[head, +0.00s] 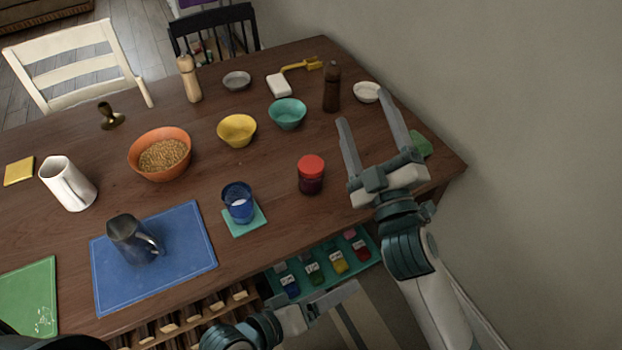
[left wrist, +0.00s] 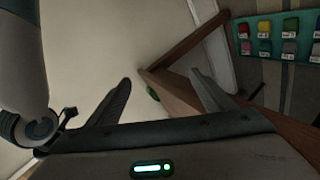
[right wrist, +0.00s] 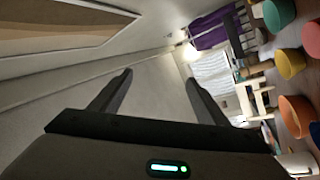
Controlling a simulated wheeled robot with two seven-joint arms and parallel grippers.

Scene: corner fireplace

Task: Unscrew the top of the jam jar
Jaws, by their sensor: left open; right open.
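The jam jar (head: 311,184) stands upright on the wooden table near its front right part. Its red lid (head: 311,165) is on top of the dark red glass body. My right gripper (head: 364,108) is open and empty, above the table to the right of the jar and apart from it. My left gripper (head: 352,317) is open and empty, low in front of the table edge, nearer than the jar.
A blue cup (head: 238,203) on a teal coaster stands left of the jar. A brown bottle (head: 332,88) and teal bowl (head: 287,113) stand behind it. A tray of colored items (head: 340,262) lies below the table edge. A wall (head: 530,130) is at right.

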